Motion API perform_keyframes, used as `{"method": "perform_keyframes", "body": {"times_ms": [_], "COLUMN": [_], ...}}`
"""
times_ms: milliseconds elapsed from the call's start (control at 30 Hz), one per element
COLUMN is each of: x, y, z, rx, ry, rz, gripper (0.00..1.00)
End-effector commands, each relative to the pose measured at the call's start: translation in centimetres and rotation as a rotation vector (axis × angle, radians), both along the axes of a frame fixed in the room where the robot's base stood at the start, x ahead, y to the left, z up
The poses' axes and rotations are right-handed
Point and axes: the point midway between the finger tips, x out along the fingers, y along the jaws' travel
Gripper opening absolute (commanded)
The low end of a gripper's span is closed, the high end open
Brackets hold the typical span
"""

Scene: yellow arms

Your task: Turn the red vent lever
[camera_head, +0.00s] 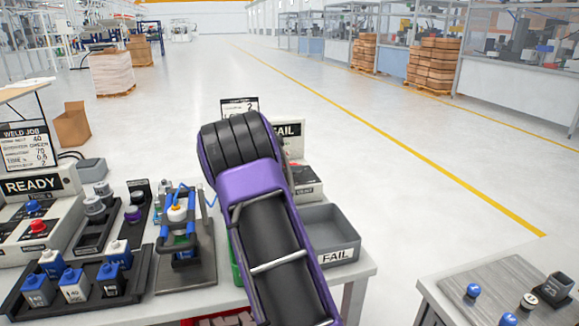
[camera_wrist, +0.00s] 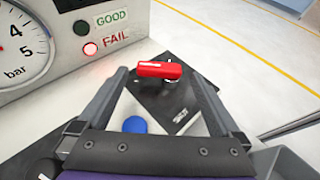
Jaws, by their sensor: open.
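The red vent lever (camera_wrist: 159,69) shows in the wrist view on top of a dark block or plate, lying roughly crosswise in the picture. My gripper (camera_wrist: 160,78) is open, with one finger on each side of the lever's area. The lever sits between the fingertips; whether either finger touches it I cannot tell.
A gauge panel (camera_wrist: 75,35) with a lit red FAIL lamp (camera_wrist: 90,49) stands left of the lever. A blue round part (camera_wrist: 134,125) lies nearer the wrist. A grey FAIL bin (camera_head: 330,236) is right of my arm, near the bench edge.

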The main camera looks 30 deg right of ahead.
Motion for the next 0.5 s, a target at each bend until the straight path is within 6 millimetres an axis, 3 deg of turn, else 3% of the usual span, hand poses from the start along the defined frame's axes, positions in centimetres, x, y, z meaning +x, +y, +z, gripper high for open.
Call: {"method": "perform_keyframes", "body": {"times_ms": [200, 500], "x": [1.1, 1.3], "y": [-1.7, -2.0], "z": [-0.9, -1.0], "rx": [0.002, 0.002], "ry": [-0.001, -0.001], "rz": [0.001, 0.001], "gripper": [1.0, 1.0]}}
